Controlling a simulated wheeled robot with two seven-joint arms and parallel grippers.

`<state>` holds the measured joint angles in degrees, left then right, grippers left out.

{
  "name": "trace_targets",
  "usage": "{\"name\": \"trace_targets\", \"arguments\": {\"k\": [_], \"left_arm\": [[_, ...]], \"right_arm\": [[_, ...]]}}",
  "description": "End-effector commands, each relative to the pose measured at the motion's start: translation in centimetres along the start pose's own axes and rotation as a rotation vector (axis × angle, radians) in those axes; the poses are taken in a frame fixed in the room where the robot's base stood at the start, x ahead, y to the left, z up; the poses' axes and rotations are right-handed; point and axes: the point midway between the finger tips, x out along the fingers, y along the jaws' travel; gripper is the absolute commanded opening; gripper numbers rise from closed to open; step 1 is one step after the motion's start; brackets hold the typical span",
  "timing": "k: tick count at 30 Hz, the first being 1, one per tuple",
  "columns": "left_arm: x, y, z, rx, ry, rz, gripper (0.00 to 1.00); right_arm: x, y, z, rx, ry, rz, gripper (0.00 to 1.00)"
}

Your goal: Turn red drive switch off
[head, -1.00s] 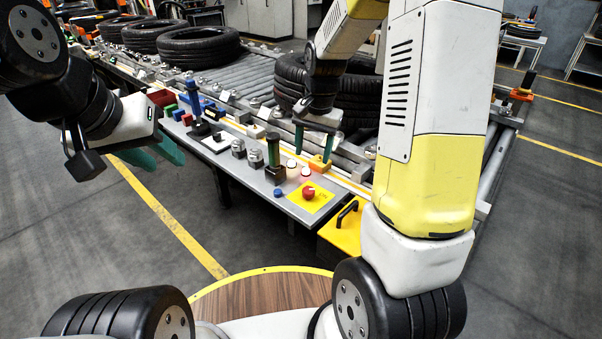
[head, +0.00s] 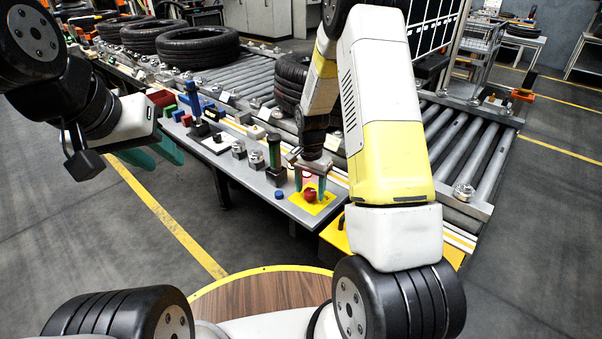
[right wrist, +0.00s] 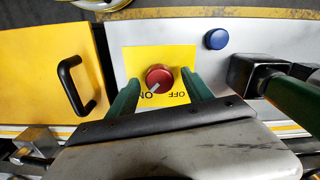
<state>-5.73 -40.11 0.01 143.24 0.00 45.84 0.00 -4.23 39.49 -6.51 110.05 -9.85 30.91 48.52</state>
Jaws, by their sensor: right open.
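The red drive switch (head: 310,195) is a round red knob on a yellow plate (head: 325,206) near the front right of the control panel. In the right wrist view the red knob (right wrist: 159,76) has a white mark slanting to the lower left, by the printed ON; OFF is printed beside it. My right gripper (head: 310,184) points down over the plate. Its green fingers, also in the right wrist view (right wrist: 160,96), are open with the knob in line with the gap between them; contact cannot be made out. My left gripper (head: 156,154) is open and empty, left of the panel.
A blue button (head: 279,194) and a dark lever with a green handle (head: 275,158) stand left of the switch. A yellow box with a black handle (right wrist: 60,75) is beside the plate. Tyres (head: 198,47) lie on the roller conveyor (head: 262,80) behind.

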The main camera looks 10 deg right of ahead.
Motion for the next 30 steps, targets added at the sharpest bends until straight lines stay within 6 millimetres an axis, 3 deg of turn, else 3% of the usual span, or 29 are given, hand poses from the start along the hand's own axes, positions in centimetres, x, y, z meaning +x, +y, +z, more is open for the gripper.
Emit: {"name": "trace_targets", "arguments": {"k": [7, 15, 17, 30], "left_arm": [[0.0, 0.0, 0.0, 0.0, 0.0, 0.0, 0.36], [0.0, 0.0, 0.0, 0.0, 0.0, 0.0, 0.36], [0.0, 0.0, 0.0, 0.0, 0.0, 0.0, 0.36], [0.0, 0.0, 0.0, 0.0, 0.0, 0.0, 0.36]], "right_arm": [[0.12, -0.01, 0.0, 0.0, 0.0, -0.001, 0.59], [0.09, 0.0, 0.0, -0.001, 0.0, -0.001, 0.08], [0.09, -0.01, 0.0, -0.001, 0.0, -0.001, 0.0], [0.07, -0.01, 0.0, -0.107, 0.0, -0.001, 0.0]]}}
